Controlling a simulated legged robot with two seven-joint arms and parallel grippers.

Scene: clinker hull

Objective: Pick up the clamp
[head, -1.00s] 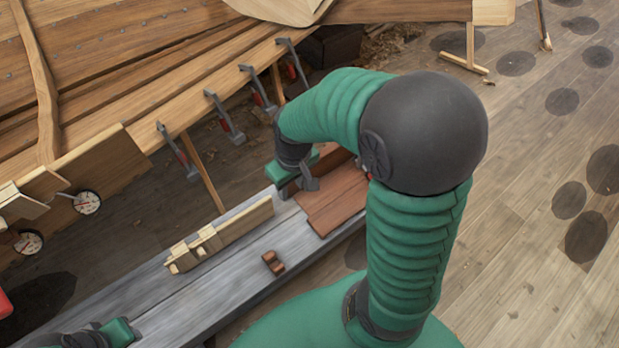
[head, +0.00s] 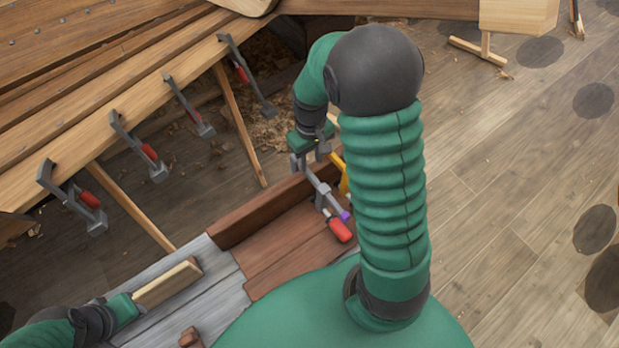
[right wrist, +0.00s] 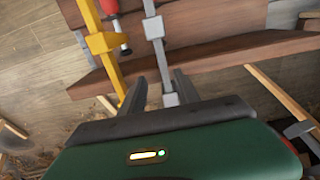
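A grey clamp (head: 322,190) with a red handle (head: 340,230) and a small purple part rests at the brown wooden tray on the bench. In the right wrist view its grey bar (right wrist: 154,28) runs down between my fingers. My right gripper (head: 312,152) is at the bar's far end, its fingers (right wrist: 162,92) apart on either side of it; contact cannot be told. A yellow clamp (head: 343,178) stands beside it, partly hidden by my right arm, and shows in the wrist view (right wrist: 98,42). My left gripper (head: 128,306) is at lower left, fingers unclear.
Several grey clamps with red handles (head: 148,152) hang along the hull plank (head: 120,118). The brown tray (head: 265,215) has a raised back wall. A pale wood piece (head: 168,284) lies near my left gripper, a small brown block (head: 190,337) below. Open floor lies right.

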